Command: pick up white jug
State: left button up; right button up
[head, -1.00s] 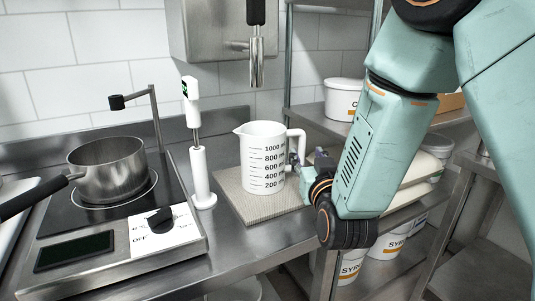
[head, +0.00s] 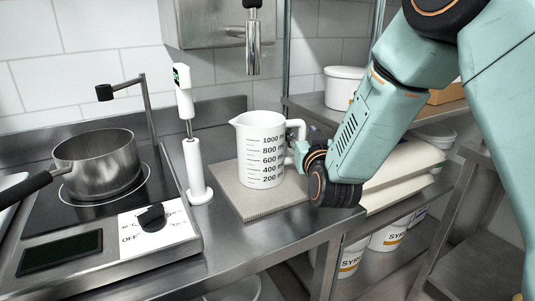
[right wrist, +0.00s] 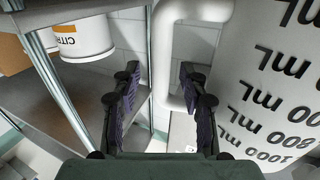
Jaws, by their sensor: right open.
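The white jug (head: 262,165) stands upright on a beige mat (head: 232,194) on the steel counter, its black millilitre marks facing me. Its handle (head: 298,129) is on the right side. My right gripper (head: 296,155) is at the handle, mostly hidden behind my wrist and partly by the jug. In the right wrist view, my right gripper (right wrist: 158,85) is open, and the handle (right wrist: 163,55) shows between its two fingers. The jug's wall (right wrist: 270,100) fills the right of that view. I cannot tell whether a finger touches the handle. My left gripper is not in view.
A white thermometer-like probe (head: 187,125) stands upright on a base left of the jug. A steel saucepan (head: 98,165) sits on a hot plate (head: 30,215) further left. Shelves (head: 318,108) with white tubs (head: 343,88) stand to the right.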

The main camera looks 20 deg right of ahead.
jog(key=shift+w+a+r, duration=0.1)
jog(key=shift+w+r, duration=0.05)
jog(key=shift+w+d+f, duration=0.2)
jog(key=shift+w+f, duration=0.05)
jog(key=shift+w, duration=0.1)
jog(key=shift+s+a+r, duration=0.1)
jog(key=shift+s+r, duration=0.1)
jog(key=shift+s, duration=0.05)
jog(key=c, duration=0.5)
jog(key=shift+f, duration=0.15)
grip_shut()
